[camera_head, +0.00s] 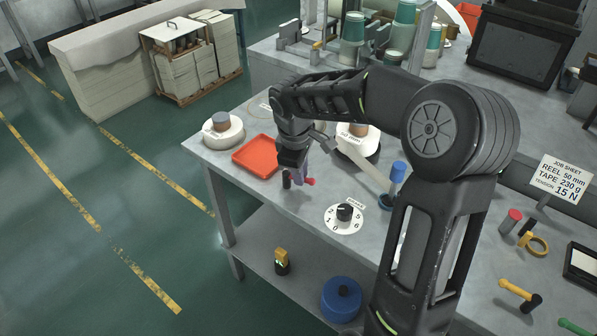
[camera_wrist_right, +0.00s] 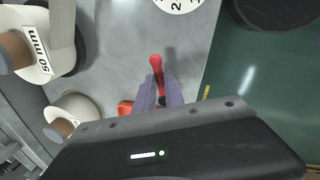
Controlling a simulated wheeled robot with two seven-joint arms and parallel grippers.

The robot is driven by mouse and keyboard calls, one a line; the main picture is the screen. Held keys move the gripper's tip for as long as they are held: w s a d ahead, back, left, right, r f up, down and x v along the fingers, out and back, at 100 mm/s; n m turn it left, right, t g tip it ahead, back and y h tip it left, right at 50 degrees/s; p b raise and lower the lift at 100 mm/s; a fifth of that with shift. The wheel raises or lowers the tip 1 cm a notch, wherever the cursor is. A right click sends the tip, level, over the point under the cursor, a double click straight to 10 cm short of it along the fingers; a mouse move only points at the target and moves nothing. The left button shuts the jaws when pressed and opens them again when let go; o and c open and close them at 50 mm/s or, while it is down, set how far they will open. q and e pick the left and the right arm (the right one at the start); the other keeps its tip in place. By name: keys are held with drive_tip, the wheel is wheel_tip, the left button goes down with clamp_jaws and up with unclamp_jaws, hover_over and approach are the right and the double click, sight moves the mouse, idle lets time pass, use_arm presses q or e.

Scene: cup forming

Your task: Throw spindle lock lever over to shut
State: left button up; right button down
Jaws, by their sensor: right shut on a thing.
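The spindle lock lever has a red handle with a rounded knob (camera_head: 309,181), seen low over the near part of the bench in the head view. In the right wrist view the red lever (camera_wrist_right: 157,67) points away from the camera, with its knob end beyond the fingertips. My right gripper (camera_head: 299,177) reaches down over the bench. Its two purple-grey fingers (camera_wrist_right: 160,92) are closed around the red handle, hiding part of it. A dark upright post (camera_head: 286,180) stands just left of the fingers. The lever's pivot is hidden. My left gripper is not in view.
An orange-red tray (camera_head: 257,156) lies left of the gripper. A numbered dial (camera_head: 344,217) sits to the right, near the bench's front edge. White reels stand behind, one on the left (camera_head: 222,131) and one labelled 50 mm (camera_wrist_right: 38,45). My right arm covers the bench's middle.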

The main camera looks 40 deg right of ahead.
drive_tip(key=n, duration=0.1)
drive_tip(key=n+p, duration=0.1)
drive_tip(key=d+n, duration=0.1)
drive_tip(key=shift+w+r+n+t+p, duration=0.2)
drive_tip(key=shift+w+n+t+p, duration=0.1)
drive_tip(key=shift+w+p, duration=0.05)
drive_tip(key=n+p, duration=0.1)
drive_tip(key=n, duration=0.1)
drive_tip(key=w+d+n+y+p, duration=0.1)
drive_tip(key=n, duration=0.1)
drive_tip(key=shift+w+n, duration=0.15)
drive_tip(key=shift+n, duration=0.15)
drive_tip(key=n, duration=0.1)
drive_tip(key=w+n+p, duration=0.1)
drive_tip(key=shift+d+n+y, duration=0.1)
drive_tip(key=shift+n+y, duration=0.2)
drive_tip(key=shift+y, duration=0.1)
drive_tip(key=shift+w+f+n+y+p, duration=0.15)
drive_tip(key=shift+w+n+p, duration=0.2)
drive_tip(key=shift+n, duration=0.6)
drive_tip(key=shift+w+n+y+p, duration=0.2)
drive_tip(key=shift+n+p, duration=0.15)
drive_tip(key=shift+n, duration=0.6)
drive_tip(key=c, duration=1.4)
unclamp_jaws()
drive_tip(key=shift+c, duration=0.2)
